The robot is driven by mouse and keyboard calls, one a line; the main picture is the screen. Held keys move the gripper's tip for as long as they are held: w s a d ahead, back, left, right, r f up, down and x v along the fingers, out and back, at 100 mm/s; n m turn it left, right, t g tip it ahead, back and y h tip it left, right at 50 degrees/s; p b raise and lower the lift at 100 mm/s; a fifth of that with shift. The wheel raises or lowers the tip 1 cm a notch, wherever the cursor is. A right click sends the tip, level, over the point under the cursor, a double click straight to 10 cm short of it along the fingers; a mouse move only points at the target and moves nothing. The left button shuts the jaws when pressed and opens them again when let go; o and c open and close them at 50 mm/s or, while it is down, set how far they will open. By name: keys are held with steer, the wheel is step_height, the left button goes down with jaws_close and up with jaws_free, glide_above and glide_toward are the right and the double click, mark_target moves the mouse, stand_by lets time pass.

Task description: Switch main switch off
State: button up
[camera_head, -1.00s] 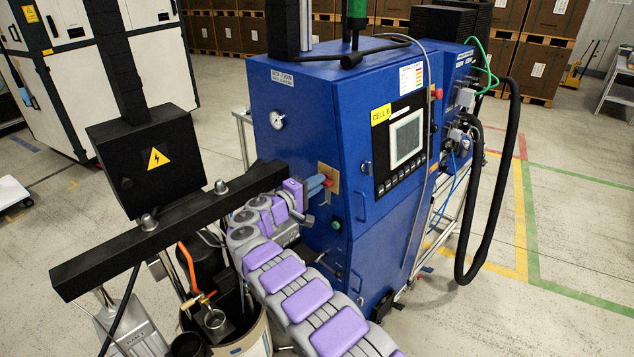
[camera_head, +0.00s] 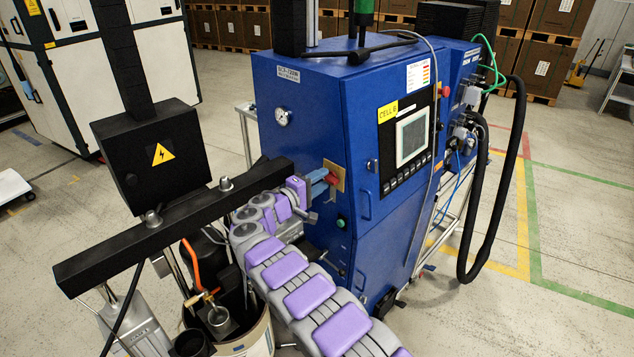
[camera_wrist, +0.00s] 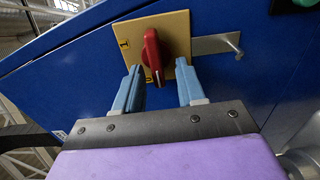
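The main switch is a red rotary knob (camera_wrist: 153,55) on a yellow square plate (camera_wrist: 180,22) on the blue cabinet's side. In the wrist view its handle points almost straight down, leaning slightly. My gripper (camera_wrist: 159,72) is open, with one light blue finger on each side of the handle's lower end. Gaps show between the fingers and the knob; I cannot tell how deep the tips reach. In the head view my gripper (camera_head: 321,182) is at the plate (camera_head: 340,172), and the red knob (camera_head: 331,179) is partly hidden by the fingers.
A metal hasp (camera_wrist: 218,44) sticks out right of the plate. A green button (camera_head: 341,223) is below the switch. A black beam (camera_head: 170,228) with a black electrical box (camera_head: 152,155) stands left of my arm, above a drum (camera_head: 258,335).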

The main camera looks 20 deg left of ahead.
steer(key=shift+s+d, duration=0.2)
steer(key=shift+s, duration=0.05)
steer(key=p+v, duration=0.1)
steer(key=v, duration=1.6)
steer(key=shift+a+f, duration=0.2)
steer(key=shift+a, duration=0.2)
steer(key=shift+w, duration=0.1)
